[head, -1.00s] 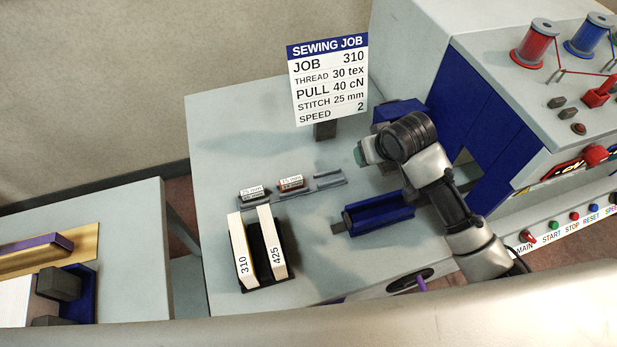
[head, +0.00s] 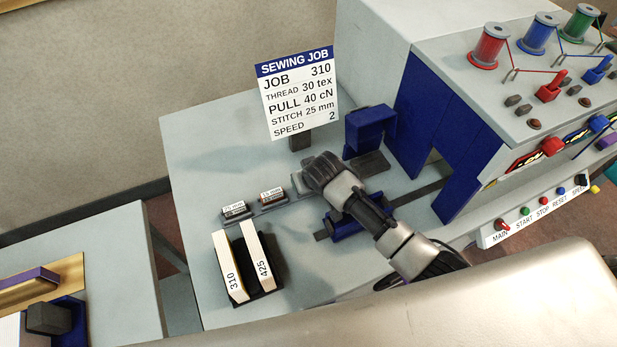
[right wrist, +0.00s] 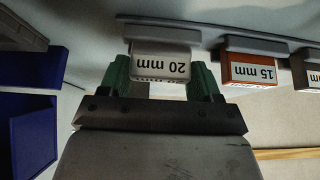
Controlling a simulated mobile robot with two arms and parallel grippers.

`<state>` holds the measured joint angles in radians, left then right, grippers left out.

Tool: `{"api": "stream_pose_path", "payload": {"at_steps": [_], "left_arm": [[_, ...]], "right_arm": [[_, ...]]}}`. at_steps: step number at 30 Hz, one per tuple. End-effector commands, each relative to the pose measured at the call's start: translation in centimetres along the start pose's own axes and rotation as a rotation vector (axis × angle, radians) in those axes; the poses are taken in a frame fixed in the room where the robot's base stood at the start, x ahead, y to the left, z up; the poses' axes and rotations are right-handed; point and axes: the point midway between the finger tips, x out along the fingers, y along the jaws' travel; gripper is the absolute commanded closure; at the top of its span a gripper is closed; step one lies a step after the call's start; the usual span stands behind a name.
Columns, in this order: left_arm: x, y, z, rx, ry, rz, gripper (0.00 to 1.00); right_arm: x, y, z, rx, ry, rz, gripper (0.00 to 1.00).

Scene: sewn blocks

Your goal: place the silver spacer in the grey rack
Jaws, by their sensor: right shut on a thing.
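The silver spacer (right wrist: 160,66), labelled 20 mm, is between the green fingers of my right gripper (right wrist: 161,78) in the right wrist view. The gripper is shut on it. The spacer is at an end section of the grey rack (right wrist: 165,30), in line with the 15 mm spacer (right wrist: 253,73). I cannot tell whether it is fully seated. The 25 mm spacer (head: 235,209) and the 15 mm spacer stand in the other rack sections. My left gripper is not in view.
A black holder with cream blocks marked 310 (head: 230,268) and 425 (head: 259,256) stands in front of the rack. A blue holder (head: 345,229) lies under my arm. The sewing job sign (head: 299,95) stands behind. The blue and grey machine (head: 450,130) is at right.

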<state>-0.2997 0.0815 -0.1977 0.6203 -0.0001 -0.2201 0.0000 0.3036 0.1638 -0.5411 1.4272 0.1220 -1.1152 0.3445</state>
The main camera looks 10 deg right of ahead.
Motion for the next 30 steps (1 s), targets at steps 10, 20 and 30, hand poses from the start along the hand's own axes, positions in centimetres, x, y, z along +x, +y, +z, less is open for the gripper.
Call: {"api": "stream_pose_path", "payload": {"at_steps": [10, 20, 30], "left_arm": [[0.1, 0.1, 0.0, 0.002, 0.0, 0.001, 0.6], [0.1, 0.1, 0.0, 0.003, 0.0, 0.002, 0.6], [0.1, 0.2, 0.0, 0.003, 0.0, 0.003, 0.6]], "right_arm": [[0.2, 0.0, 0.1, 0.0, -0.001, 0.0, 0.21], [0.1, 0.0, 0.1, 0.0, 0.0, 0.0, 0.11], [-3.6, 0.0, 0.0, -0.001, 0.003, -0.001, 0.11]]}}
